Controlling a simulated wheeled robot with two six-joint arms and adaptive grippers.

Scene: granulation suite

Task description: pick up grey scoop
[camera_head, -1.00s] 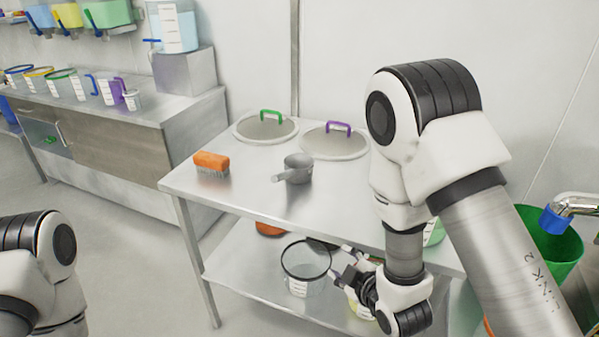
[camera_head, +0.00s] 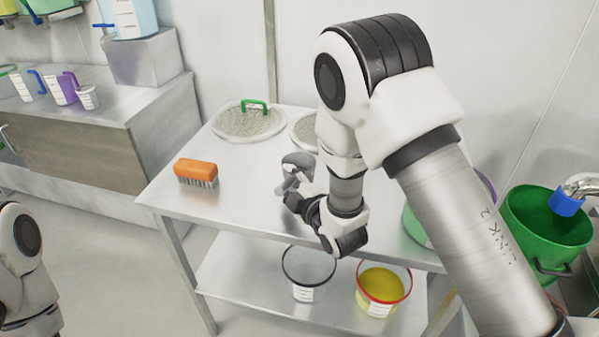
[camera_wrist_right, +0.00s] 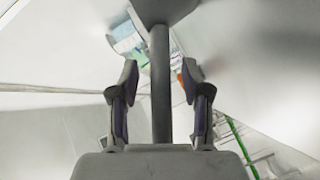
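The grey scoop (camera_head: 298,160) rests on the steel table, partly hidden behind my right gripper and arm. My right gripper (camera_head: 287,190) is at the scoop's handle side, just above the tabletop. In the right wrist view, the scoop's handle (camera_wrist_right: 160,85) runs between the two spread fingers of the right gripper (camera_wrist_right: 160,75), with a gap on each side. The scoop's bowl (camera_wrist_right: 165,8) shows at the top edge there. Part of my left arm shows at the left edge of the head view; its gripper is out of view.
On the steel table (camera_head: 240,185), an orange brush (camera_head: 196,170) lies to the left and a lid with a green handle (camera_head: 248,122) lies behind. Buckets, one with yellow contents (camera_head: 380,287), stand on the lower shelf. A green bin (camera_head: 545,230) is at right.

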